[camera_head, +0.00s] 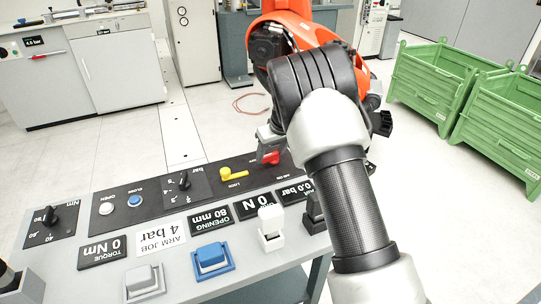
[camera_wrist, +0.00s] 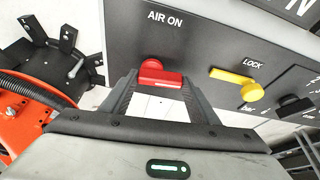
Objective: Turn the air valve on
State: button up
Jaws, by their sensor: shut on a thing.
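The air valve's red handle (camera_wrist: 160,76) sits on the dark panel under the "AIR ON" label in the wrist view. It lies crosswise between the two fingers of my gripper (camera_wrist: 158,82), which is shut on it. In the head view the red handle (camera_head: 270,158) shows at the right end of the control panel, with my gripper (camera_head: 268,144) at it, partly hidden by my arm. A display (camera_head: 293,190) near it reads 0.0 bar.
A yellow LOCK lever (camera_wrist: 238,84) stands right beside the red handle, with a black knob (camera_wrist: 294,105) beyond it. The control panel (camera_head: 150,200) also carries buttons, knobs and displays. Green crates (camera_head: 435,85) are at the right.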

jog(key=n+b, duration=0.1)
jog(key=n+y+b, duration=0.1)
jog(key=n, duration=0.1)
jog(key=shift+d+f+g, duration=0.1)
jog(key=shift+d+g, duration=0.2)
jog(key=shift+d, duration=0.05)
jog(key=n, duration=0.2)
jog(key=n+g+y, duration=0.1)
jog(key=n, duration=0.1)
jog(key=shift+s+d, duration=0.1)
jog(key=shift+d, duration=0.15)
jog(key=n+p, duration=0.1)
jog(key=n+g+p, duration=0.1)
jog(key=n, duration=0.1)
jog(key=n+g+p, duration=0.1)
jog(key=n, duration=0.1)
jog(key=shift+d+r, duration=0.25)
jog(key=shift+d, duration=0.1)
jog(key=shift+w+d+f+n+g+p, duration=0.1)
jog(key=shift+n+g+p, duration=0.45)
jog(key=shift+n, duration=0.55)
jog(key=shift+w+d+f+n+g+p, duration=0.1)
jog(key=shift+n+g+p, duration=0.4)
jog(key=shift+n, duration=0.9)
jog(key=o, duration=1)
jog(key=shift+o, duration=0.2)
jog(key=shift+r, duration=0.1)
